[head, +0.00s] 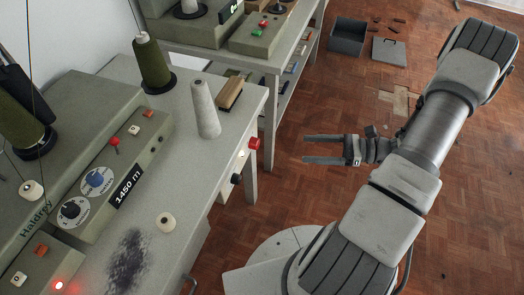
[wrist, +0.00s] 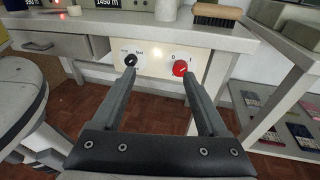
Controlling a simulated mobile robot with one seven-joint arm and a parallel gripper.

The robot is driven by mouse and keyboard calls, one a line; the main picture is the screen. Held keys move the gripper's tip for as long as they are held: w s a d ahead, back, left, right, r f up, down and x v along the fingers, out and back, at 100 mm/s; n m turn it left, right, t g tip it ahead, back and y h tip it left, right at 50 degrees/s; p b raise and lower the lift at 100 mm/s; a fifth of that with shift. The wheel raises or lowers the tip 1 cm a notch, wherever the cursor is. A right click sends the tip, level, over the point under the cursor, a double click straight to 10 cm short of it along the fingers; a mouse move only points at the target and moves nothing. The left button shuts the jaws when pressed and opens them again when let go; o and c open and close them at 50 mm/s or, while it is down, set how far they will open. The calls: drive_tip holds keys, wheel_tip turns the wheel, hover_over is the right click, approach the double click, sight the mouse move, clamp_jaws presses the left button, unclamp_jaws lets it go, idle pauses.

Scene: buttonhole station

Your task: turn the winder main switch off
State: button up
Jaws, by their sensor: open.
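A red rotary knob (wrist: 180,68) sits on a pale panel (wrist: 155,61) on the table's front, with small marks above it that look like 0 and I. I take it as the main switch; its exact setting is too small to tell. It also shows in the head view (head: 254,143), sticking out from the table edge. A black knob (wrist: 130,60) is left of it, also in the head view (head: 236,179). My gripper (head: 306,149) is open and empty, apart from the table and facing it. In the wrist view my gripper (wrist: 158,75) has its right finger just below the red knob.
The tabletop (head: 190,130) holds a white cone (head: 205,110), a brush (head: 230,93), a green thread cone (head: 152,62) and a control box (head: 110,150) with knobs and buttons. An open shelf (wrist: 283,110) stands at the right. The floor between gripper and table is clear.

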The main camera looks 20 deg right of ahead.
sight(254, 143)
wheel_tip(254, 143, down, 8)
drive_tip(key=d+m+t+b, duration=0.2)
drive_tip(key=d+m+t, duration=0.1)
drive_tip(key=m+t, duration=0.1)
drive_tip(key=b+x, duration=0.1)
drive_tip(key=x, duration=1.6)
drive_tip(key=shift+w+a+f+h+b, duration=0.15)
drive_tip(key=shift+w+a+h+b, duration=0.15)
drive_tip(key=shift+h, duration=0.1)
drive_tip(key=shift+d, duration=0.1)
clamp_jaws()
